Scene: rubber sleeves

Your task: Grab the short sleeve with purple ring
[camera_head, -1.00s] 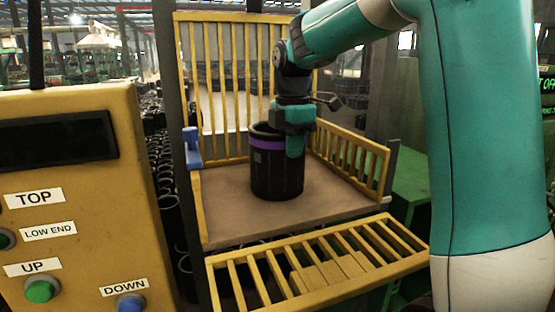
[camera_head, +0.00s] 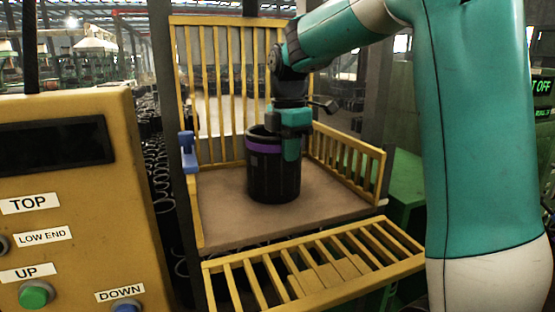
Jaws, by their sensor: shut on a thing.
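The short black sleeve (camera_head: 270,182) with a purple ring (camera_head: 262,147) near its top is upright on, or just above, the brown platform; I cannot tell if its base touches. My gripper (camera_head: 291,141) is at the sleeve's right rim, pointing down. One teal finger lies against the outside of the wall. The other finger is hidden. The gripper is shut on the sleeve's wall.
The brown platform (camera_head: 220,215) has yellow railings at the back (camera_head: 225,85) and right (camera_head: 348,160), and a lowered yellow gate (camera_head: 315,265) in front. A yellow control panel (camera_head: 75,190) with labelled buttons stands at the left. Many black sleeves (camera_head: 158,165) lie beyond it.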

